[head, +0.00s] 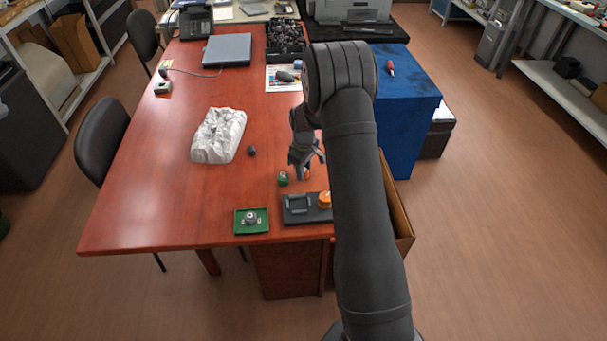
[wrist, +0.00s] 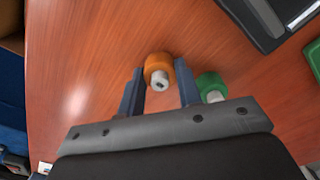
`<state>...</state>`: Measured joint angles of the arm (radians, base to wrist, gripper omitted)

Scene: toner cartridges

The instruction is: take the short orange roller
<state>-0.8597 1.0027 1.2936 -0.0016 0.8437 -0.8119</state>
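A short orange roller (wrist: 158,68) with a pale hub stands on the red table in the wrist view, between my gripper's two fingers near their tips. Gaps show beside it, so my gripper (wrist: 160,86) is open around it. In the head view my gripper (head: 306,160) is low over the table, and the orange roller (head: 307,174) shows only in part beneath it. A green roller (wrist: 211,86) stands just outside the right finger in the wrist view; it also shows in the head view (head: 283,179). Another orange piece (head: 324,199) sits on a dark tray.
The dark tray (head: 296,216) lies at the table's front edge, next to a green tray (head: 241,226) holding a small grey part. A small dark piece (head: 252,151) and a white crumpled lump (head: 218,136) lie to the left.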

